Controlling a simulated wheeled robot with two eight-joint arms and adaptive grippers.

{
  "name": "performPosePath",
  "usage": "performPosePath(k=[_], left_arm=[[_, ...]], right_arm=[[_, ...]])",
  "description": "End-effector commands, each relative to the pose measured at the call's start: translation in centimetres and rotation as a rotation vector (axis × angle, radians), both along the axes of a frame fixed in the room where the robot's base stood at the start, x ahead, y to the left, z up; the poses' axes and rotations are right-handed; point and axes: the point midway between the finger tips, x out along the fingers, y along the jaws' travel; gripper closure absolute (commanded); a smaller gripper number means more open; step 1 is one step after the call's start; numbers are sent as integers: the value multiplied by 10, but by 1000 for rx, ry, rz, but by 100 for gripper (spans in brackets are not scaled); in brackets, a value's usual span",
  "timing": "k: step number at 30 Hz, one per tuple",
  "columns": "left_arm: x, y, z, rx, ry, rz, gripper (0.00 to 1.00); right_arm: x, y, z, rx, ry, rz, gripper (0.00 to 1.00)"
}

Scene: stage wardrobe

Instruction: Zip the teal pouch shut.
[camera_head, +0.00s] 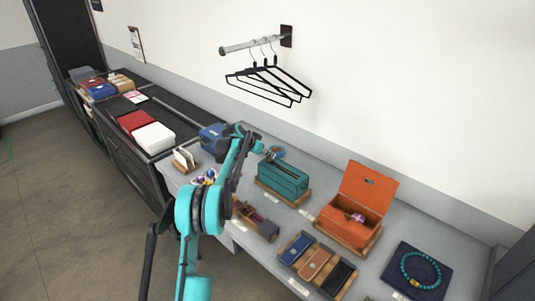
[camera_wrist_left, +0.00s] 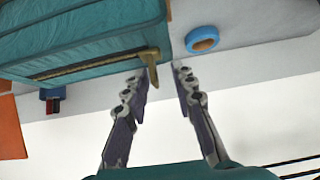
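The teal pouch (camera_head: 283,179) stands on a wooden base on the grey counter. In the left wrist view, the pouch (camera_wrist_left: 100,40) fills the upper left, with a brown zipper strip (camera_wrist_left: 90,68) along its edge. A tan pull tab (camera_wrist_left: 153,68) sticks out at the strip's right end. My left gripper (camera_head: 270,154) is just behind the pouch's top edge. In the left wrist view, its fingers (camera_wrist_left: 160,74) are apart, with the tab between the tips, nearer the left finger. I cannot tell whether they touch. My right gripper is not in view.
An open orange box (camera_head: 340,216) stands right of the pouch. A blue ring-shaped roll (camera_wrist_left: 202,39) lies beside the pouch. A tray of flat cases (camera_head: 315,264) and a dark pad with a necklace (camera_head: 418,272) lie in front. Black hangers (camera_head: 270,82) hang above on the wall.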

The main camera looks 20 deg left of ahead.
Motion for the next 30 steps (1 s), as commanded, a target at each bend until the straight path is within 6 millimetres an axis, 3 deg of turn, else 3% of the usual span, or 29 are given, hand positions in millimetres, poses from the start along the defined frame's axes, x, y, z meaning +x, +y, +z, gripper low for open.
performPosePath(k=[18, 30], left_arm=[[-71, 28, 75, -1, 0, 3, 74], [-79, 31, 83, 0, -1, 1, 74]], right_arm=[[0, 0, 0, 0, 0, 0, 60], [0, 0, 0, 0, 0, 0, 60]])
